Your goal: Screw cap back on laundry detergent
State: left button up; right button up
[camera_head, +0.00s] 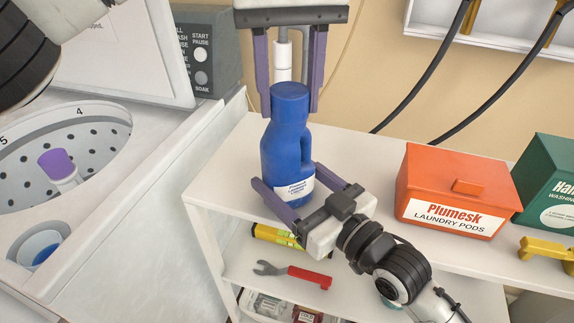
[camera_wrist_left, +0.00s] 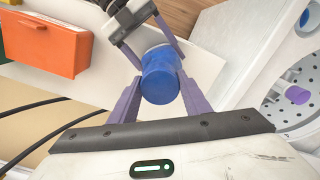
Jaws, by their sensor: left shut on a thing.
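The blue laundry detergent bottle (camera_head: 284,150) stands upright on the white shelf top, with a white label low on its front. Its blue cap (camera_head: 291,92) sits on top of the bottle; whether the threads are engaged cannot be seen. My left gripper (camera_head: 290,110) comes down from above, its purple fingers shut on either side of the cap. In the left wrist view the cap (camera_wrist_left: 160,75) is between the two fingers. My right gripper (camera_head: 289,176) reaches in from the lower right, its fingers around the lower body of the bottle, shut on it.
An orange laundry pods box (camera_head: 458,190) and a green box (camera_head: 548,185) stand to the right. The open washer (camera_head: 70,150) is at the left. A lower shelf holds a red-handled wrench (camera_head: 293,273) and a yellow item (camera_head: 275,235). Black hoses hang behind.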

pick_arm(q)
jog(key=shift+m, duration=0.5)
jog(key=o, duration=1.2)
jog(key=shift+r, duration=2.25)
jog(key=shift+c, duration=0.4)
